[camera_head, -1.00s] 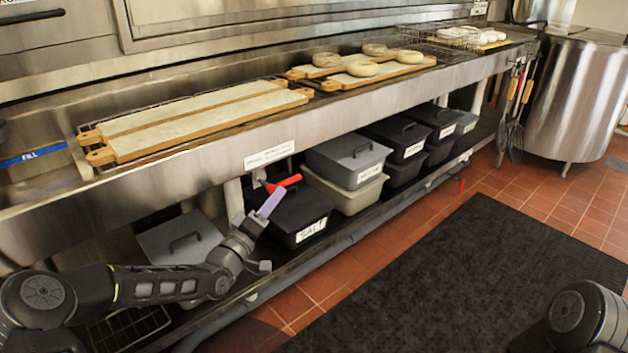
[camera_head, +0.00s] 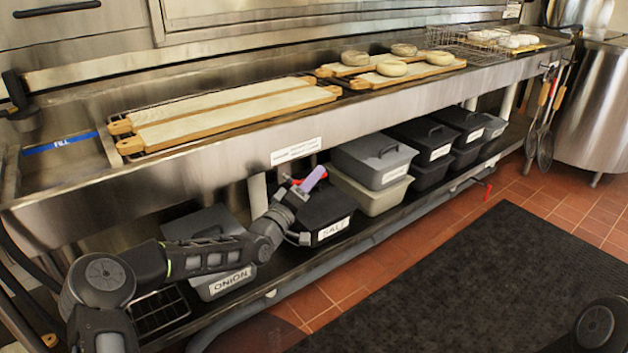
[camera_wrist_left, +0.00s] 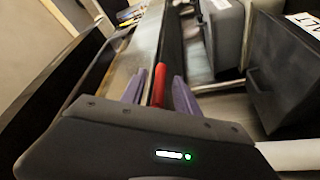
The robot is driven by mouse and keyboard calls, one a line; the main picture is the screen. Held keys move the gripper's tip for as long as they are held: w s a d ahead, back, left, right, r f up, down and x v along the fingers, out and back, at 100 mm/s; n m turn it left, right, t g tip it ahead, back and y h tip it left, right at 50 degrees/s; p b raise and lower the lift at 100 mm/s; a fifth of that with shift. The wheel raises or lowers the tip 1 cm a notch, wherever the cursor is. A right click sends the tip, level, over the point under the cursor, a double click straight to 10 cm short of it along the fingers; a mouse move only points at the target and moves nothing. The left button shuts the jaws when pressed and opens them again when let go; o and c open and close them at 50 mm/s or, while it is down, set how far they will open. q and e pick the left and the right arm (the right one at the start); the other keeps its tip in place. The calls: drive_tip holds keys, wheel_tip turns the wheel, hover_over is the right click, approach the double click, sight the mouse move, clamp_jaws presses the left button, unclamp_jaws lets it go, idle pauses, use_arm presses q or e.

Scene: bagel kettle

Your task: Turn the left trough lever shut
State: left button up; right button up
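The left trough lever, a red handle (camera_head: 297,182), is under the trough's front edge in the head view, mostly hidden by my left gripper (camera_head: 312,180). In the left wrist view the red lever (camera_wrist_left: 158,86) lies between the two purple fingers of my left gripper (camera_wrist_left: 158,92). The fingers are apart, with a gap showing on both sides of the lever, so the gripper looks open around it. The steel trough (camera_head: 240,159) runs above. My right gripper is out of view.
Below the trough, the salt bin (camera_head: 328,212), onion bin (camera_head: 215,285) and a grey bin (camera_head: 375,160) stand close to my left arm on the low shelf. Another red lever (camera_head: 488,190) is farther right. The black floor mat (camera_head: 480,280) is clear.

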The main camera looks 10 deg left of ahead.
use_arm(q)
drive_tip(key=shift+w+d, duration=0.1)
drive_tip(key=shift+w, duration=0.25)
clamp_jaws()
idle(1.2)
